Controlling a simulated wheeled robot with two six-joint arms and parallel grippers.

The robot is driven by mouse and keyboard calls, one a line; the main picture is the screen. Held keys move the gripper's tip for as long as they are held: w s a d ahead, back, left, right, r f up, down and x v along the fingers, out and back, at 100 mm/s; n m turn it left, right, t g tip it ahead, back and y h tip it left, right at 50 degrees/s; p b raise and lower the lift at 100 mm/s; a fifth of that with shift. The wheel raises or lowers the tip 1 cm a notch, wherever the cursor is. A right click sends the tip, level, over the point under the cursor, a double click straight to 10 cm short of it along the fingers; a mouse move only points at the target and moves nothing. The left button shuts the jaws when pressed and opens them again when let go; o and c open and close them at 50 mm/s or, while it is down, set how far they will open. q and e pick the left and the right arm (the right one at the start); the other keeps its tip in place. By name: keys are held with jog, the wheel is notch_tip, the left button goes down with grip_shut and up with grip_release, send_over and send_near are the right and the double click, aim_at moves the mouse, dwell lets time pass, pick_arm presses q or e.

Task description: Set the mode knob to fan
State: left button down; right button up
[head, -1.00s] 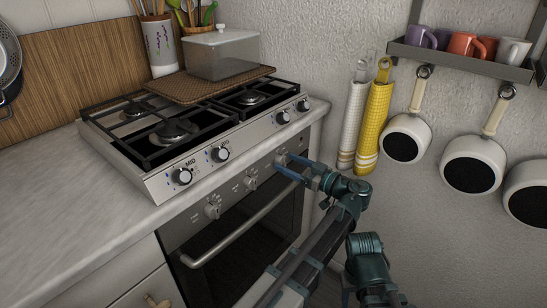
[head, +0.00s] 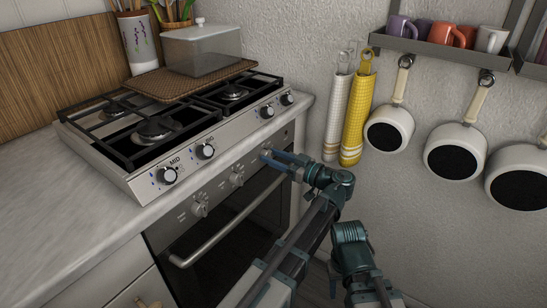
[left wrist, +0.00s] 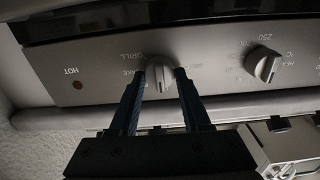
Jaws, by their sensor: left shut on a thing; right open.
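The mode knob (left wrist: 159,76) is a pale round knob with a raised grip on the oven's front panel. The print GRILL shows at its upper left and partly covered letters at its left; the print at its right is too faint to read. My left gripper (left wrist: 160,79) is shut on the knob, one dark finger on each side, in the left wrist view. In the head view my left gripper (head: 272,157) reaches the rightmost panel knob, which its fingers partly cover. I cannot read the knob's exact setting. My right gripper is not in view; only part of that arm shows.
A temperature knob (left wrist: 263,64) sits beside the mode knob, and a HOT lamp (left wrist: 78,85) on its other side. The oven handle (head: 225,232) runs below the panel. Burner knobs (head: 205,151) line the hob front. Towels (head: 357,115) and pans hang at right.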

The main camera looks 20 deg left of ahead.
pick_arm(q)
jog(key=shift+m, duration=0.3)
jog(key=shift+w+m, duration=0.1)
jog(key=shift+m, duration=4)
jog(key=shift+c, duration=1.9)
grip_release()
